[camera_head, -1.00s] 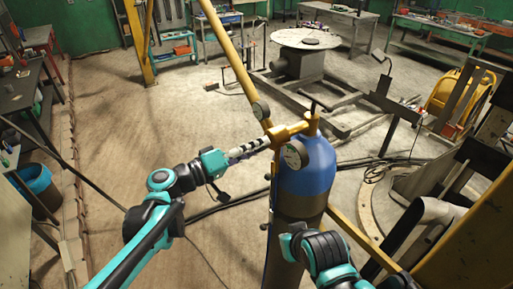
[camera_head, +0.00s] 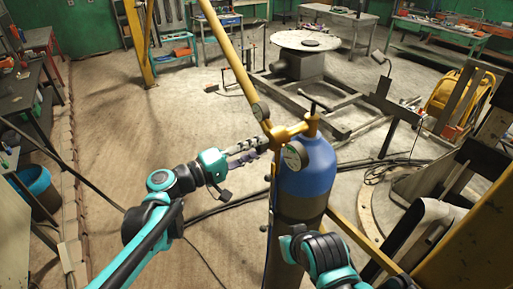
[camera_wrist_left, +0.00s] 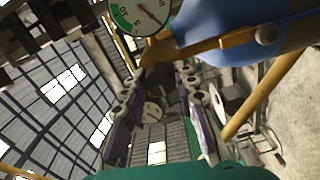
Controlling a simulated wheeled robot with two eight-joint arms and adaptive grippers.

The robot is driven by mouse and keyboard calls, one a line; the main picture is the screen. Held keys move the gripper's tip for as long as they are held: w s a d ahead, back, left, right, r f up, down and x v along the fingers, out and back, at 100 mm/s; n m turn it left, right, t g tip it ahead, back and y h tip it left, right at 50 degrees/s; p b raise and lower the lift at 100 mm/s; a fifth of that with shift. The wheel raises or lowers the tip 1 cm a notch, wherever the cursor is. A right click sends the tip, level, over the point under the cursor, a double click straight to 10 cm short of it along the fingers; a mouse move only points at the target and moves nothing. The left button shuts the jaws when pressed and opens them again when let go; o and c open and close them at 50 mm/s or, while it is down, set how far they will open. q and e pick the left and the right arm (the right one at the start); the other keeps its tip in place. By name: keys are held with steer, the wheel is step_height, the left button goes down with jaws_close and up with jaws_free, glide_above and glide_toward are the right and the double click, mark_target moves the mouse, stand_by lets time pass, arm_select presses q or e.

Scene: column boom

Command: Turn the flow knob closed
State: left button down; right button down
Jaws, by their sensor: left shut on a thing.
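The blue gas cylinder (camera_head: 308,172) stands upright in the middle of the head view. A brass regulator (camera_head: 288,132) with two round gauges is fixed at its top. My left gripper (camera_head: 264,143) reaches the regulator from the left. In the left wrist view its two fingers (camera_wrist_left: 166,98) lie on either side of a dark knob (camera_wrist_left: 166,79) at the end of the brass body, shut on it. A green and white gauge (camera_wrist_left: 138,14) shows above. The knob is mostly hidden in the head view. Of my right arm only links show; its gripper is out of view.
A yellow boom (camera_head: 230,52) slants down to just behind the regulator. Dark hoses (camera_head: 222,208) lie on the floor beside the cylinder. A round-topped table (camera_head: 305,41) stands behind. The floor at left is mostly clear.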

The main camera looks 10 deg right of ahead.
arm_select(q)
steer(key=c, duration=1.2)
jaws_free()
steer(key=shift+o, duration=0.2)
steer(key=shift+a, duration=0.15)
steer(key=v, duration=1.1)
steer(key=shift+s+a, duration=0.15)
steer(key=shift+a, duration=0.25)
steer(key=shift+f, duration=0.1)
